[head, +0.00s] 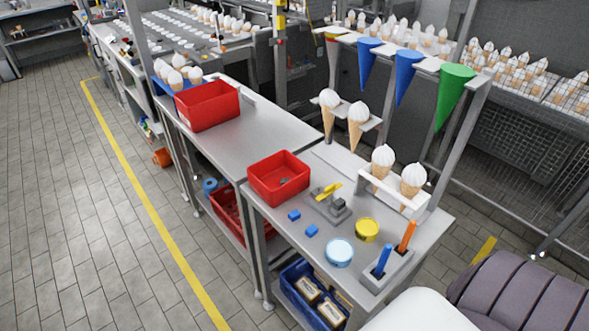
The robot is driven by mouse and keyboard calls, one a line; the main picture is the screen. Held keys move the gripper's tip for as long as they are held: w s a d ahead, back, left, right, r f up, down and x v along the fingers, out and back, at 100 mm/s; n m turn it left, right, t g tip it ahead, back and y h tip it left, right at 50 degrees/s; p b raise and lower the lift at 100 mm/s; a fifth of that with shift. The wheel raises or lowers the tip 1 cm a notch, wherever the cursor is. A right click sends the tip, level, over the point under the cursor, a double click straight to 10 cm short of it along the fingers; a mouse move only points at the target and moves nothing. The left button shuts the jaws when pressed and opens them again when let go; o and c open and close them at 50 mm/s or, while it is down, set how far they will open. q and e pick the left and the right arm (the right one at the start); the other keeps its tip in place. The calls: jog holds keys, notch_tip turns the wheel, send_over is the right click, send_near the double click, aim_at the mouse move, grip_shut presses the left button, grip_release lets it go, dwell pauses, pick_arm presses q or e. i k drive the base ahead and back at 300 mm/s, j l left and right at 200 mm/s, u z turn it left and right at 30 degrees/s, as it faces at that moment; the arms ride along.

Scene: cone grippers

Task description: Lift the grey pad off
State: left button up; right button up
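A flat grey piece (322,209) lies on the near metal table, just right of the near red bin. A yellow handle-like part (328,191) and a small dark grey block (340,204) sit on it. I cannot tell which of these grey parts is the pad, or whether they are joined. Neither of my grippers is in view, and nothing is seen touching the grey parts.
Ice cream cones stand in a white rack (393,189) behind. The far table's middle is clear.

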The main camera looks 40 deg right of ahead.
aim_at(339, 204)
jog(key=l+z, duration=0.1)
jog(key=z, duration=0.8)
jog(key=l+z, duration=0.1)
jog(key=z, duration=0.35)
